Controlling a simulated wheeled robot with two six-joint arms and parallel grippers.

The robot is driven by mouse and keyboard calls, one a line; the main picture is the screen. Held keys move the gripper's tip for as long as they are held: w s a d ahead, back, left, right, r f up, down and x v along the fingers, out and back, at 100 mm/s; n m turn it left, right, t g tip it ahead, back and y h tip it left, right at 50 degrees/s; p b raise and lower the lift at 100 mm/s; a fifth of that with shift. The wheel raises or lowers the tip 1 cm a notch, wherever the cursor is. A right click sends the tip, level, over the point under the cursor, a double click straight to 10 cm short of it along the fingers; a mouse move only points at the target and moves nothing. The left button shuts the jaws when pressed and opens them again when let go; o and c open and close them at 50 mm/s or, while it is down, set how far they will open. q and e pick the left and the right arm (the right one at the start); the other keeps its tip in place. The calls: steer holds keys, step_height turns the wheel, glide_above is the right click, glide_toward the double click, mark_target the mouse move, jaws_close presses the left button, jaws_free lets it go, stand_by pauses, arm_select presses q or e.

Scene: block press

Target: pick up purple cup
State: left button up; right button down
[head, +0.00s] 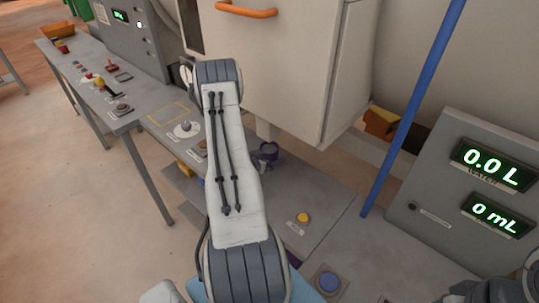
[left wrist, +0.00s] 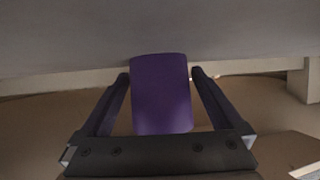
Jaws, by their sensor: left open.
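The purple cup (left wrist: 160,95) fills the middle of the left wrist view, between the two dark fingers of my left gripper (left wrist: 160,75). The fingers are open, with a narrow gap visible on each side of the cup.
A pale cabinet with an orange handle (head: 246,11) stands behind the cup. A blue pole (head: 412,110) rises to the right, beside a grey display panel (head: 440,215) reading 0.0 L and 0 mL.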

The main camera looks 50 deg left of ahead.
arm_select(q)
steer(key=c, duration=1.3)
